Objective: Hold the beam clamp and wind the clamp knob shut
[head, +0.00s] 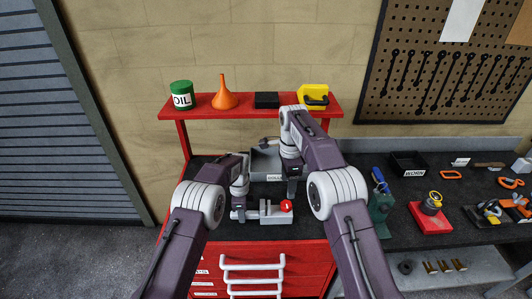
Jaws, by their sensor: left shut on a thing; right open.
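The beam clamp (270,218) is a grey block-like piece on the dark top of the red trolley. Its red clamp knob (286,205) is at the right end. My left gripper (239,213) points down at the clamp's left end and is shut on it. My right gripper (291,194) points down just above the red knob, open, with no clear contact visible. Its fingertips are small, so the exact gap to the knob cannot be told.
A grey labelled bin (265,163) stands behind the clamp. A red shelf (230,113) above carries a green oil can (181,95), an orange funnel (225,93), a black box (266,100) and a yellow case (313,94).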

